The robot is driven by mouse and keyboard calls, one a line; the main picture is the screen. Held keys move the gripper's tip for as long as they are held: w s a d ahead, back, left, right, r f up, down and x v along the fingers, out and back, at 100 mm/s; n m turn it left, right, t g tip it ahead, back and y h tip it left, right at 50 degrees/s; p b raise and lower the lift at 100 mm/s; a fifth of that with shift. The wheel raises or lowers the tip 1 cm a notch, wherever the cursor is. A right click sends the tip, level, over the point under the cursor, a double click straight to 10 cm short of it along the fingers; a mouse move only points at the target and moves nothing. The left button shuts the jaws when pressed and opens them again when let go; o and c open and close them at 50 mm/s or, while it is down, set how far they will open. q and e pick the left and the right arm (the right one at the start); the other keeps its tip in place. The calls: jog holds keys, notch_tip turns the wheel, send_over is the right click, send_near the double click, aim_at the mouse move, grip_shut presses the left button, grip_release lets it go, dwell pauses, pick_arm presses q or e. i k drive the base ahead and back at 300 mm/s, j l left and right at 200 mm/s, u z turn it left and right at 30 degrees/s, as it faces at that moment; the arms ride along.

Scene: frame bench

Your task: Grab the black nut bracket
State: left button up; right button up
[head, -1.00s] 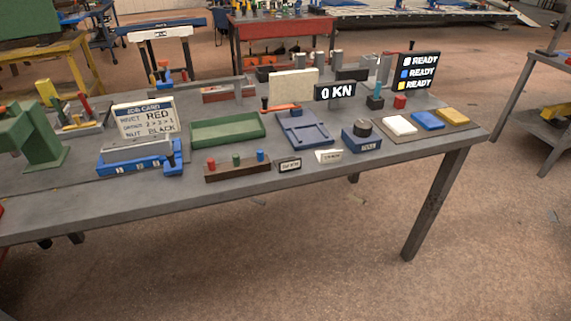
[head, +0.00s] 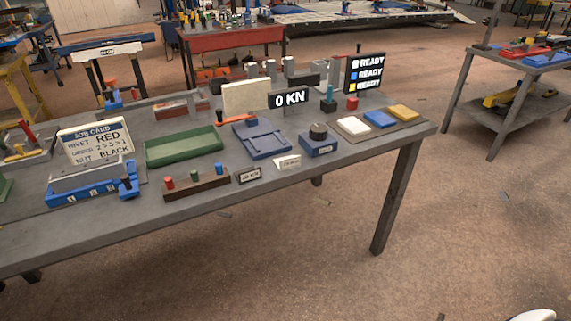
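I cannot make out a black nut bracket for certain. The job card (head: 96,141) at the left of the grey bench reads "RIVET RED", "NUT BLACK" and an order line that looks like 2>3>1. It stands behind a blue block with numbered marks (head: 90,193). Red and blue items (head: 528,50) with small dark parts lie on the side table (head: 492,54) at the right, too small to tell apart.
The grey bench (head: 190,220) holds a green tray (head: 183,148), a peg rack (head: 197,187), a blue tray (head: 262,138), a dial box (head: 318,141), a "0 KN" display (head: 290,100) and a "READY" panel (head: 366,73). Floor (head: 465,215) is open between bench and side table.

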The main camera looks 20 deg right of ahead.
aim_at(248, 175)
jog(key=u, duration=0.3)
jog(key=i+l+u, duration=0.15)
jog(key=l+u, duration=0.15)
jog(key=i+l+u, duration=0.1)
jog(key=l+u, duration=0.15)
jog(key=l, duration=0.3)
jog(key=l+u, duration=0.3)
jog(key=l, duration=0.15)
